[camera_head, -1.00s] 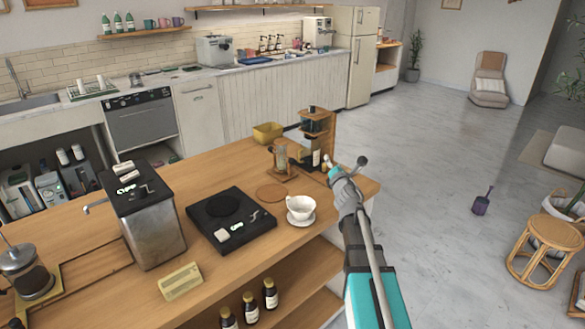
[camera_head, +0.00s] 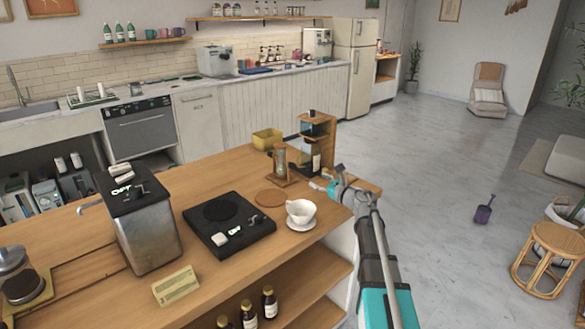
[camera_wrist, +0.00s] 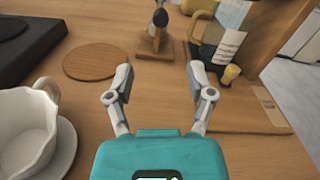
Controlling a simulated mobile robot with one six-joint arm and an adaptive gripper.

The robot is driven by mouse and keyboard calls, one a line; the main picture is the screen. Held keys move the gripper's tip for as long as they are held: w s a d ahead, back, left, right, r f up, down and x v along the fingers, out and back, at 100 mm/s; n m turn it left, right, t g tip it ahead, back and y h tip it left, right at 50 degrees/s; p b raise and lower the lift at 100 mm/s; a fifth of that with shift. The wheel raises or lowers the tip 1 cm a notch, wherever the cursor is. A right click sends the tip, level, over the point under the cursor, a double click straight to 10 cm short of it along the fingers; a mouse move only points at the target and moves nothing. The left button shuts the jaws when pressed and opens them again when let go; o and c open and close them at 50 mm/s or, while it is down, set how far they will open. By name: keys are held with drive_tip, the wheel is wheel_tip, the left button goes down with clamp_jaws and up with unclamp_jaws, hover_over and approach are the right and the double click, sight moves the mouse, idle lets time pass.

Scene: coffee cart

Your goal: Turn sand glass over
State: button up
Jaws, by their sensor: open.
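The sand glass (camera_head: 280,163) stands upright in its wooden frame on the wooden counter, left of a wooden coffee stand. In the wrist view the lower part of the sand glass (camera_wrist: 155,42) shows at the top, between the directions of the two fingers, and its upper part is cut off. My gripper (camera_head: 324,182) is low over the counter, to the right of and nearer than the sand glass. In the wrist view my gripper (camera_wrist: 160,76) is open and empty, its fingers spread and apart from the sand glass.
A white cup (camera_head: 300,209) on a saucer is close on the left of my gripper. The wooden stand (camera_head: 326,140) with a bottle rises to the right of the sand glass. A round coaster (camera_wrist: 92,61) lies flat. A black scale (camera_head: 228,226) is farther left.

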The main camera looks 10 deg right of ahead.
sight(294, 167)
drive_tip(key=shift+w, duration=0.1)
drive_tip(key=x, duration=1.3)
drive_tip(key=shift+w+a, duration=0.15)
drive_tip(key=shift+w, duration=0.1)
clamp_jaws()
